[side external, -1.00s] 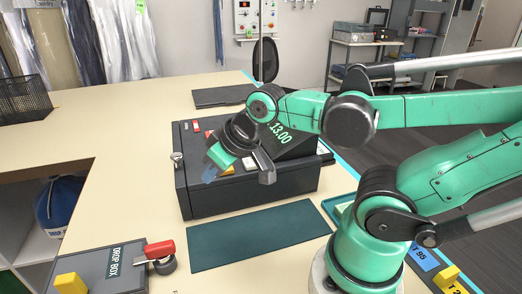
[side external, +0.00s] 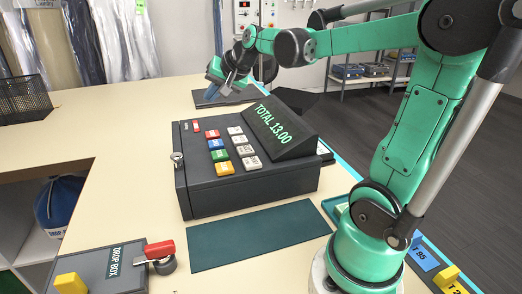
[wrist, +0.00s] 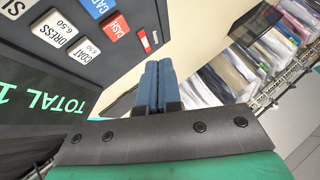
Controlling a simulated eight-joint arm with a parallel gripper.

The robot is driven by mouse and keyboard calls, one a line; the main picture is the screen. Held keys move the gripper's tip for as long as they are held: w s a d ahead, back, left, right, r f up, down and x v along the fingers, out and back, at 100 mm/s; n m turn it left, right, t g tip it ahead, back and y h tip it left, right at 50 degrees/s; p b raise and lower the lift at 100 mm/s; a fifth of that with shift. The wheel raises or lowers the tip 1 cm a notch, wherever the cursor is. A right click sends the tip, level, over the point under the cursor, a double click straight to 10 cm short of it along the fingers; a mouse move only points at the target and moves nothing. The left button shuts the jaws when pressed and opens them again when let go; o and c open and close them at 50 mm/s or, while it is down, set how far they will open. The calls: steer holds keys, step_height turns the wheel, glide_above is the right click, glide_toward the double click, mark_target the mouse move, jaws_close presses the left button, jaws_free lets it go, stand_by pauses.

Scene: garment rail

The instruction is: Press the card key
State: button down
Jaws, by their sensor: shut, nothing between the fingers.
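The dark cash register (side external: 250,190) stands on the counter, its display (side external: 277,125) reading TOTAL 13.00. On its sloped top, the blue card key (side external: 216,144) sits below the red cash key (side external: 212,134). In the wrist view the blue card key (wrist: 98,8) is partly cut off at the top edge, beside the red cash key (wrist: 116,27). My gripper (side external: 212,92) is raised behind the register, apart from the keys. Its blue fingers (wrist: 152,75) are together and empty in the wrist view.
Green (side external: 219,155) and yellow (side external: 224,168) keys lie below the card key, with white keys (side external: 240,140) to their right. A dark mat (side external: 260,236) lies in front. A drop box (side external: 105,270) is at front left. A black wire basket (side external: 24,100) stands at far left.

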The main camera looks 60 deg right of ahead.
mark_target(218, 144)
steer(key=shift+f, duration=4.4)
steer(key=shift+f, duration=0.1)
steer(key=shift+f, duration=0.3)
steer(key=shift+f, duration=0.4)
steer(key=shift+r, duration=0.8)
steer(key=shift+r, duration=0.1)
